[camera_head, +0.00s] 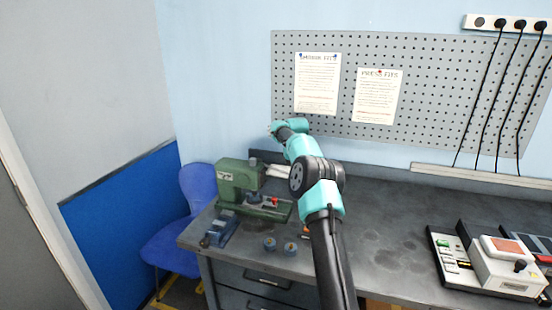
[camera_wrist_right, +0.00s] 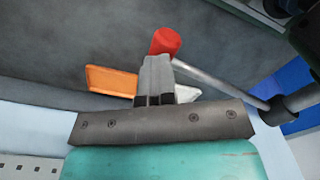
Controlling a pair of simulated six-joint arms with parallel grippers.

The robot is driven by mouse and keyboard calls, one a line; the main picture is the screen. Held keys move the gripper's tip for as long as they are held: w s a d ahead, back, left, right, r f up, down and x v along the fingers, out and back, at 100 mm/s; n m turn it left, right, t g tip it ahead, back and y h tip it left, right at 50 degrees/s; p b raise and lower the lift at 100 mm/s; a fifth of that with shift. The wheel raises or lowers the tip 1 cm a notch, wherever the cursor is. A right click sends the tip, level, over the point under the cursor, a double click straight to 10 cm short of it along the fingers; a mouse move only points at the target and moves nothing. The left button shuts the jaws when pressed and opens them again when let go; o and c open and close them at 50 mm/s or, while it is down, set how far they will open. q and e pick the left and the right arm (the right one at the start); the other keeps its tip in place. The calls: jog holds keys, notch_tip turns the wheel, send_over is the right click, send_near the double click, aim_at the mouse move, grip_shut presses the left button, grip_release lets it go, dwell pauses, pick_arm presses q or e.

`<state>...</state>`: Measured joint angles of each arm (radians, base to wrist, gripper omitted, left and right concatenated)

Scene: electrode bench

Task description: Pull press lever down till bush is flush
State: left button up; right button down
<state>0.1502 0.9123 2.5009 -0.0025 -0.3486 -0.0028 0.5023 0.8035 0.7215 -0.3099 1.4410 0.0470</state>
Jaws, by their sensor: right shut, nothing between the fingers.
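The green press (camera_head: 238,180) stands on the bench at the left. In the right wrist view, its lever is a grey rod (camera_wrist_right: 228,82) running from a dark hub (camera_wrist_right: 284,107) to a red knob (camera_wrist_right: 166,41). My right gripper (camera_wrist_right: 156,60) is shut and empty, its fingertips close to the knob. I cannot tell whether they touch it. In the head view, the knob end and gripper are hidden by my right arm. A small red part (camera_head: 275,200) sits low on the press. The bush's seating is too small to judge. My left gripper is out of view.
A small blue-grey device (camera_head: 219,232) and two small round parts (camera_head: 269,243) lie in front of the press. An orange piece (camera_wrist_right: 110,80) lies behind my fingers in the wrist view. A pale instrument (camera_head: 505,268) stands at the right. The mid-right bench is clear.

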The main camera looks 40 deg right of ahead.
jog(key=shift+w+a+f, duration=0.1)
jog(key=shift+w+f, duration=0.05)
jog(key=shift+f, duration=0.45)
jog(key=shift+w+a+f, duration=0.1)
jog(key=shift+w+f, duration=0.05)
jog(key=shift+f, duration=0.65)
jog(key=shift+w+a+f, duration=0.15)
jog(key=shift+w+f, duration=0.15)
jog(key=shift+f, duration=0.35)
jog(key=shift+w+a+f, duration=0.15)
jog(key=shift+w+f, duration=0.1)
jog(key=shift+f, duration=0.4)
jog(key=shift+w+f, duration=0.15)
jog(key=shift+f, duration=0.15)
jog(key=shift+w+a+f, duration=0.2)
jog(key=shift+w+f, duration=0.05)
jog(key=shift+f, duration=0.25)
jog(key=shift+w+a+f, duration=0.15)
jog(key=shift+w+f, duration=0.1)
jog(key=shift+f, duration=0.4)
dwell(0.5)
jog(key=shift+r, duration=0.1)
